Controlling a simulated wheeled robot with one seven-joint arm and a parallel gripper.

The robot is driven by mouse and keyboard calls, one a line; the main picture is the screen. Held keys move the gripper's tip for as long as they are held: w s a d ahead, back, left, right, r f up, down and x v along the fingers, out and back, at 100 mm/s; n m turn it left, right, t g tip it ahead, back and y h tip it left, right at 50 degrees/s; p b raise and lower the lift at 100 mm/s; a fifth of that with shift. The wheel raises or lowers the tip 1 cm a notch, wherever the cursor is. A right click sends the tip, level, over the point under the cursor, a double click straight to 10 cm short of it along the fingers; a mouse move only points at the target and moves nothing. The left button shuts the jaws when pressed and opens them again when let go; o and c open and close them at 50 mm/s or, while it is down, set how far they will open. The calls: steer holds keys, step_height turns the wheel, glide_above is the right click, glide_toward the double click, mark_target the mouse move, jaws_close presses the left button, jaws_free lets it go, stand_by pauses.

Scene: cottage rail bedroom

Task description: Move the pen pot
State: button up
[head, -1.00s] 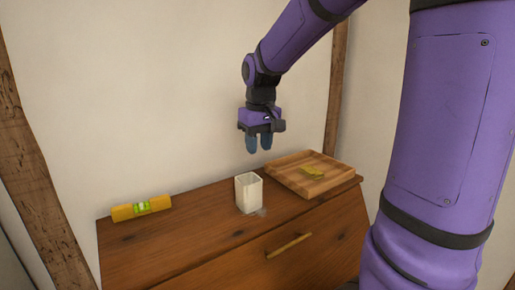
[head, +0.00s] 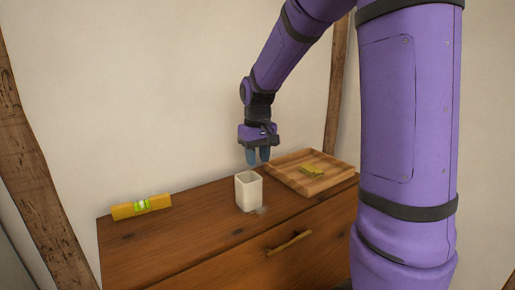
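The pen pot (head: 249,194) is a white, square, open-topped pot. It stands upright on the wooden dresser top, near the front edge and left of the wooden tray. My gripper (head: 258,158) points down just above and slightly right of the pot's rim in the picture. Its two blue fingers show a narrow gap with nothing between them. I cannot tell whether a fingertip is directly over the opening or behind it.
A wooden tray (head: 289,180) holding a small yellow thing (head: 312,170) lies right of the pot. A yellow spirit level (head: 142,207) lies at the left. A small greyish thing (head: 261,210) is at the pot's base. The dresser top (head: 200,219) is clear between level and pot.

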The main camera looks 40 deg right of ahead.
mark_target(257, 174)
step_height(257, 174, down, 8)
steer(key=shift+r, duration=0.1)
stand_by(0.4)
jaws_close()
